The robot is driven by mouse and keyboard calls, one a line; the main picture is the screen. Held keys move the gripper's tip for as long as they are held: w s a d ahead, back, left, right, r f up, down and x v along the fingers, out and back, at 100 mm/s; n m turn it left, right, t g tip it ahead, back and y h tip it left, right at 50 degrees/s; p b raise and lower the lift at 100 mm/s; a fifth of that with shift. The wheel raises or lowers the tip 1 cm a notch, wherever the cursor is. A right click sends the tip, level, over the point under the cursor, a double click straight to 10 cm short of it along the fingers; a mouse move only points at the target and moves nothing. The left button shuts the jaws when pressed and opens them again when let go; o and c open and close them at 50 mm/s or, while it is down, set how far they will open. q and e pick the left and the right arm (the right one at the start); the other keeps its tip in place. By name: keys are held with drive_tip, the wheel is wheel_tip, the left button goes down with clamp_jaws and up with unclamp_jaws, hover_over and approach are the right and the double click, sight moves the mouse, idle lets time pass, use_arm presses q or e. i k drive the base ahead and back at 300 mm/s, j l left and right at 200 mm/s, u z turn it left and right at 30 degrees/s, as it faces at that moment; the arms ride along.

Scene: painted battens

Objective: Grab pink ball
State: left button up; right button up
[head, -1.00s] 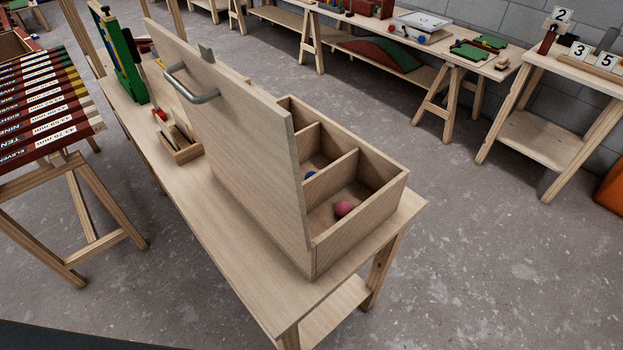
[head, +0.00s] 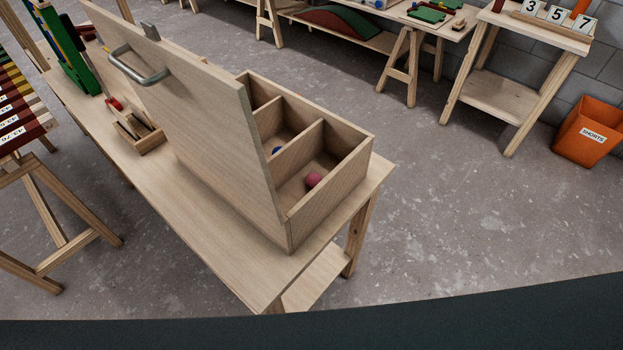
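The pink ball (head: 313,180) lies in the nearest compartment of an open-topped wooden box (head: 330,190) on a wooden table. A tall wooden panel with a metal handle (head: 141,67) stands upright along the box's left side and hides part of the inside. A blue ball (head: 277,151) shows partly in the neighbouring compartment, beyond a divider. Neither of my grippers is in view.
The table (head: 215,240) has bare top in front of the box. A small wooden tray (head: 138,135) sits left of the panel. An orange bin (head: 588,132) stands at the right by the wall. The floor right of the table is clear.

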sight(313, 178)
drive_tip(key=k+u, duration=0.1)
drive_tip(key=k, duration=0.55)
drive_tip(key=u, duration=2.05)
drive_tip(key=k+l, duration=0.1)
drive_tip(key=l, duration=0.6)
drive_tip(key=k+l, duration=0.1)
drive_tip(key=l, duration=0.55)
drive_tip(key=k+l, duration=0.1)
drive_tip(key=l, duration=1.25)
drive_tip(key=k, duration=0.05)
